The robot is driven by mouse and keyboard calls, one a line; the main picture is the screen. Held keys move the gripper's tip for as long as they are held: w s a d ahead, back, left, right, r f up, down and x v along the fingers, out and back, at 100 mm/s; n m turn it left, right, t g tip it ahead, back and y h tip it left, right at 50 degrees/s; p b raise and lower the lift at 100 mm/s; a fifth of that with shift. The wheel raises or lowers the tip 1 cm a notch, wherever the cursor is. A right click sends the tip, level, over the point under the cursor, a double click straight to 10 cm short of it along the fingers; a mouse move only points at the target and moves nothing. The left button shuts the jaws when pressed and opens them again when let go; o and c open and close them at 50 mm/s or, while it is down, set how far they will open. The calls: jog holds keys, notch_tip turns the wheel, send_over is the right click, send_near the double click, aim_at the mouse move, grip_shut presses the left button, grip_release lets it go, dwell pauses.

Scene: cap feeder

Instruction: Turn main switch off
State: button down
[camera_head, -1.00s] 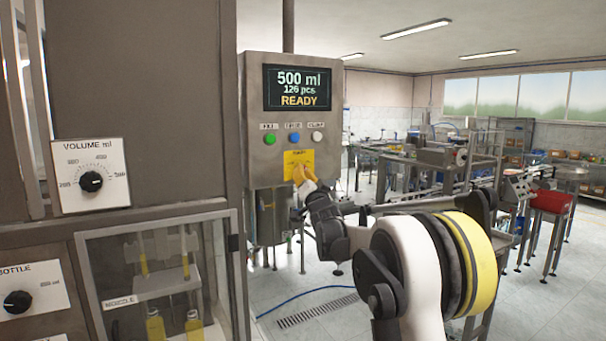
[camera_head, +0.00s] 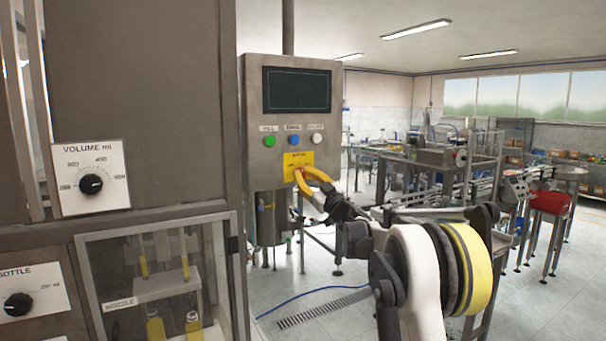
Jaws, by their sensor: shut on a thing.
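The grey control panel (camera_head: 255,100) hangs left of the middle. Its screen (camera_head: 297,90) is dark. Below the green, blue and white buttons is a yellow plate (camera_head: 292,158) that carries the main switch. The plate's lettering is too blurred to read. A small red part of the switch (camera_head: 297,174) shows at the fingertips. My gripper (camera_head: 304,179), with yellow fingers, comes in from the lower right and is shut on the switch. The fingers hide most of the switch, so its exact angle cannot be told.
A filling machine with a volume dial (camera_head: 91,184), a bottle dial (camera_head: 18,304) and a clear-fronted nozzle cabinet (camera_head: 92,270) stands close at the left. A conveyor line and a red bin (camera_head: 550,202) are at the right. Floor with a drain grate (camera_head: 322,307) lies below.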

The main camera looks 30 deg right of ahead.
jog(key=n+g+y, duration=0.1)
jog(key=n, duration=0.2)
jog(key=n+y+p, duration=0.1)
jog(key=n+y, duration=0.1)
jog(key=n, duration=0.2)
jog(key=shift+g, duration=0.4)
jog(key=shift+n+y+p, duration=0.3)
jog(key=c, duration=1.5)
grip_release()
jog(key=v, duration=1.2)
jog(key=shift+s+r, duration=0.1)
jog(key=shift+r, duration=0.05)
jog(key=shift+a+r, duration=0.1)
jog(key=shift+a, duration=0.05)
